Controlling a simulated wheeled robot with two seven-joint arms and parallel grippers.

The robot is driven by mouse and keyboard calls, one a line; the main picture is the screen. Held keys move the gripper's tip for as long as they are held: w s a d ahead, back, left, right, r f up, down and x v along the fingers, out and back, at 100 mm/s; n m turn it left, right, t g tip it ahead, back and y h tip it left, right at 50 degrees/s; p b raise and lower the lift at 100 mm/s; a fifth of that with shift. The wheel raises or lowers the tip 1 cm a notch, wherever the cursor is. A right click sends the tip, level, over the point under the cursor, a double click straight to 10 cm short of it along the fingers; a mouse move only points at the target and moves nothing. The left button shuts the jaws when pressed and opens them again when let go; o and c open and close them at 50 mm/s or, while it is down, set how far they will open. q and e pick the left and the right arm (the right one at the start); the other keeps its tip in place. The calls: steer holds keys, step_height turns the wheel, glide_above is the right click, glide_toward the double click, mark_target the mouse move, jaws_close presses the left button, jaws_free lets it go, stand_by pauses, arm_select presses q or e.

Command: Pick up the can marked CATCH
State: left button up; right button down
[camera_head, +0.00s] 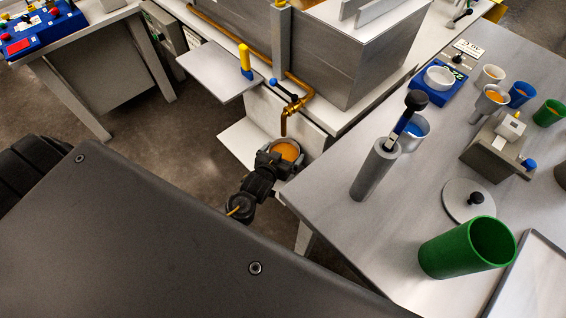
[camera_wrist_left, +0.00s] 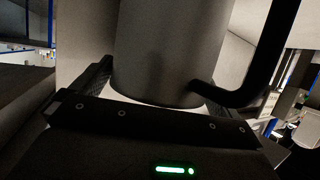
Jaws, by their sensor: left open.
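A grey can (camera_head: 286,150) with orange liquid inside stands under the brass spout, on the low shelf beside the vat; no marking on it can be read. In the left wrist view the grey can body (camera_wrist_left: 168,45) fills the middle, with a dark curved handle (camera_wrist_left: 255,75) on its right. My left gripper (camera_head: 274,161) is open at the can's near side. Its fingers show on either side of the can's lower part in the wrist view; whether they touch it cannot be told. My right gripper is not in view.
The brass pipe (camera_head: 296,106) hangs just above the can. The grey table (camera_head: 330,228) at right holds a grey tube (camera_head: 372,172), a green cup (camera_head: 460,250), a round lid (camera_head: 466,203) and several small cups. The large grey vat (camera_head: 345,55) stands behind.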

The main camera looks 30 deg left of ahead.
arm_select(q)
steer(key=shift+c, duration=0.4)
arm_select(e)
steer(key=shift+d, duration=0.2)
